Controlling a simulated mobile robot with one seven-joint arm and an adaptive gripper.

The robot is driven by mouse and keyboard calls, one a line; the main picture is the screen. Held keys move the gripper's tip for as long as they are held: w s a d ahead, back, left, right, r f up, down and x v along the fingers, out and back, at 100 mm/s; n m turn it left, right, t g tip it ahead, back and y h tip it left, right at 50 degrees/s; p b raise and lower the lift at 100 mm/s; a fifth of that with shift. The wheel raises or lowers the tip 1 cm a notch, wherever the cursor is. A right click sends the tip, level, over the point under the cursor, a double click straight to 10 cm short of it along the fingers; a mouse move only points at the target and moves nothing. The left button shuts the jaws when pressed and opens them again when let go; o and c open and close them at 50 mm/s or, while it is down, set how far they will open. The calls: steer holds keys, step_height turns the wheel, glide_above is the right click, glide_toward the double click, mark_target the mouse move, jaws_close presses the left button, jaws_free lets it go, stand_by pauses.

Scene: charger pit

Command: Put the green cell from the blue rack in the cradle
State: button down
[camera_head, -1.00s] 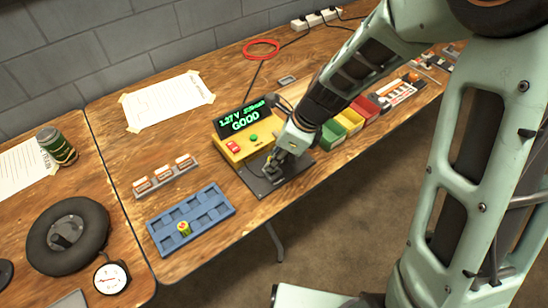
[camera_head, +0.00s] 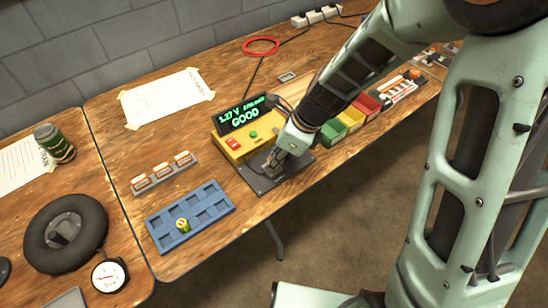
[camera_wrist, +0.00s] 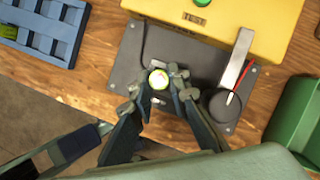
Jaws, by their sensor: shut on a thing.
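My gripper (camera_head: 271,167) is over the dark base plate (camera_head: 251,182) in front of the yellow tester. In the wrist view its two fingers (camera_wrist: 160,92) are shut on a small round cell (camera_wrist: 158,78) with a whitish top and a yellow-green rim. The cell is over the plate, beside small metal parts; whether it touches them I cannot tell. The fingers hide most of its side. The blue rack (camera_head: 160,237) is at the left of the plate. One yellow-green cell (camera_head: 182,224) stands in its front row.
The yellow tester (camera_head: 228,145) has a lit screen (camera_head: 242,115) reading 1.27 V and GOOD. A lever and dial (camera_wrist: 226,103) are on the plate's right. Green (camera_head: 332,133), yellow and red bins stand at the right. A grey strip with orange-white items (camera_head: 161,179) is behind the rack.

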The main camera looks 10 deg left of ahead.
steer(key=shift+f, duration=0.25)
stand_by(0.7)
steer(key=c, duration=1.8)
jaws_free()
steer(key=shift+o, duration=0.2)
steer(key=shift+r+p, duration=3.5)
steer(key=shift+r, duration=0.1)
